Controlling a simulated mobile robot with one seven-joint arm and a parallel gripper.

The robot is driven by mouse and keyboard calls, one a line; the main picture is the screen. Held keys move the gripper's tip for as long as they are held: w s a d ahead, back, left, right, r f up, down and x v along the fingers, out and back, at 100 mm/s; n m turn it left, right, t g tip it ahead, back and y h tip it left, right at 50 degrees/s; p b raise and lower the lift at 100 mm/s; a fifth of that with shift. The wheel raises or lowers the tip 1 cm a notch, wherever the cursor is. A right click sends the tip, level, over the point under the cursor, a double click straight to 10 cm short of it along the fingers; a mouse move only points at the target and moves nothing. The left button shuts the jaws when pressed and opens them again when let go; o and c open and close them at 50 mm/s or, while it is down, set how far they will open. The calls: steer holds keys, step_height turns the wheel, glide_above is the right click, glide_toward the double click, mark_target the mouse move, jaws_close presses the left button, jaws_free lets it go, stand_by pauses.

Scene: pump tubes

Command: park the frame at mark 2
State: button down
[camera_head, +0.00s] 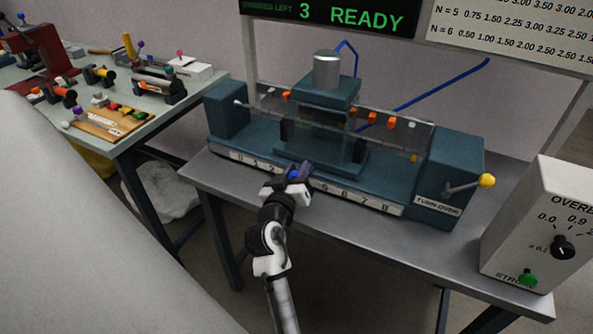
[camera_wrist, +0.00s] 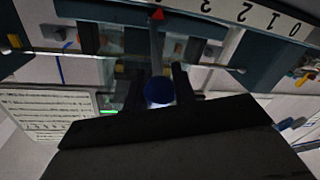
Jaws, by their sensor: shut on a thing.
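The frame (camera_head: 325,92) is a teal press body with a metal cylinder on top, standing around the clear tube on the bench. My gripper (camera_head: 297,177) is at its front and shut on the frame's blue knob (camera_wrist: 158,92), which sits between the two dark fingers in the wrist view. A red pointer (camera_wrist: 157,13) on the frame's arm meets the numbered scale (camera_head: 355,194). In the wrist view the pointer lies beyond the 3, on the side away from 2 (camera_wrist: 243,13). My gripper hides the middle numbers in the head view.
The clear tube (camera_head: 395,127) holds several orange and white pieces. A yellow-knobbed turn-over lever (camera_head: 487,181) sticks out at the right end. A white dial box (camera_head: 540,235) stands on the bench's right. A side table (camera_head: 140,128) with parts is at the left.

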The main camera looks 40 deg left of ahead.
steer(key=shift+a, duration=0.1)
steer(key=s+a+b, duration=0.2)
steer(key=a+b, duration=0.3)
steer(key=a, duration=0.5)
steer(key=shift+s+a, duration=0.35)
steer(key=shift+a, duration=0.05)
steer(key=shift+r, duration=0.1)
steer(key=c, duration=1.1)
jaws_free()
steer(key=shift+a, duration=0.2)
steer(key=shift+c, duration=0.2)
steer(key=shift+d, duration=0.1)
